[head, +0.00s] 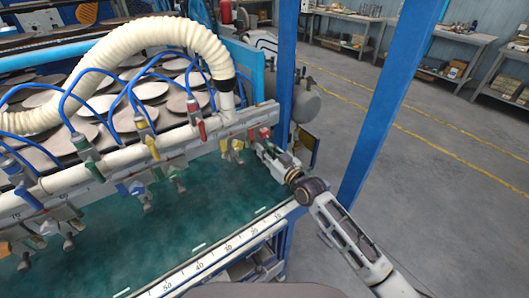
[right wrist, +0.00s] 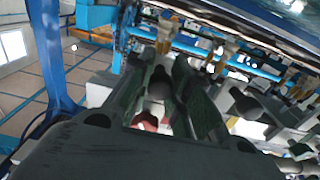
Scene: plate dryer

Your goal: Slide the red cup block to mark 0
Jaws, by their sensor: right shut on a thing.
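The red cup block (head: 264,132) shows as a small red piece at the right end of the rail, mostly hidden by my right gripper. My right gripper (head: 266,146) reaches in from the lower right and is shut on it. In the right wrist view, a bit of red (right wrist: 148,122) shows between the two dark fingers. The ruler (head: 229,248) runs along the near edge of the green bed, its readable numbers falling toward the right. I cannot make out mark 0. My left gripper is not in view.
Other blocks with coloured valves, including yellow (head: 236,145), green (head: 85,150) and blue (head: 137,188), line the rail to the left. A blue post (head: 385,100) stands close to the right of my arm. The green bed (head: 190,215) is open below the rail.

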